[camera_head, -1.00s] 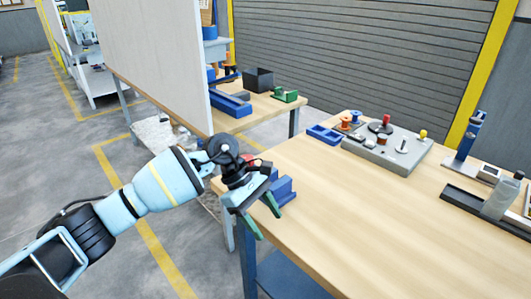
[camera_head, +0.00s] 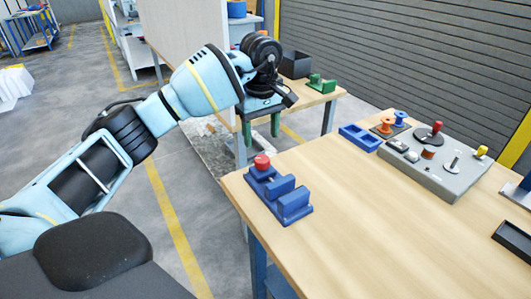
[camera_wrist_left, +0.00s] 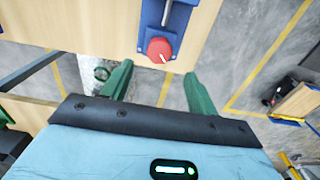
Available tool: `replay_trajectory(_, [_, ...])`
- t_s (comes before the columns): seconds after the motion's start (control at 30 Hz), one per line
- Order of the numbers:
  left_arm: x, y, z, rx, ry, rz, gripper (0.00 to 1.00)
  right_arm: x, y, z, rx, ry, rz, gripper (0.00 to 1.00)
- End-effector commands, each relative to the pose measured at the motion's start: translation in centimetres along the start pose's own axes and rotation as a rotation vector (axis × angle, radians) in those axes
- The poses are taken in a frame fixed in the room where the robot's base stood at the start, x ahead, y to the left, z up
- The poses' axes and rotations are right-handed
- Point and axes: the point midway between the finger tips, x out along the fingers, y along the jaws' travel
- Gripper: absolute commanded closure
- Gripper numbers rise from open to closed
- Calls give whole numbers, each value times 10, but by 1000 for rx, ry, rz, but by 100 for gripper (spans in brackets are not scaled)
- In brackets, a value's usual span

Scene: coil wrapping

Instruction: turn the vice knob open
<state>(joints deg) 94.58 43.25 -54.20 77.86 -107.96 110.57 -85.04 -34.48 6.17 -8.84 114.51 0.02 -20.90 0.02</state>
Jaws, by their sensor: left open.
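A blue vice (camera_head: 283,194) sits at the near left corner of the wooden table. Its red knob (camera_head: 262,162) faces the table's left edge. In the left wrist view the red knob (camera_wrist_left: 160,50) shows beyond the fingertips, with part of the blue vice (camera_wrist_left: 168,14) above it. My left gripper (camera_head: 261,128) is beyond the vice in the head view, apart from the knob. Its two green fingers (camera_wrist_left: 153,75) are spread and nothing is between them. My right gripper is not in view.
A grey board (camera_head: 447,178) with coloured knobs and a blue tray (camera_head: 360,138) stand farther back on the table (camera_head: 350,230). The table's middle is clear. A second bench (camera_head: 325,96) with a green device stands behind my left arm.

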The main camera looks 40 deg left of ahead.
Motion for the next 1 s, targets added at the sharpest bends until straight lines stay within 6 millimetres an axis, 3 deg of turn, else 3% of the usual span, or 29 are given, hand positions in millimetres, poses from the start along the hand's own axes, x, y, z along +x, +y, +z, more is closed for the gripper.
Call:
replay_trajectory(0.17, [20, 0, 1, 0, -2, -3, 41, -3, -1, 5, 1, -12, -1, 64])
replay_trajectory(0.5, [66, 0, 1, 0, -1, 1, 41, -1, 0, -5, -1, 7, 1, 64])
replay_trajectory(0.93, [76, 0, 1, 1, -1, 2, 41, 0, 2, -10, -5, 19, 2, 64])
replay_trajectory(1.0, [76, 0, 1, 1, -1, 2, 50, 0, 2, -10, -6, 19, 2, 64])
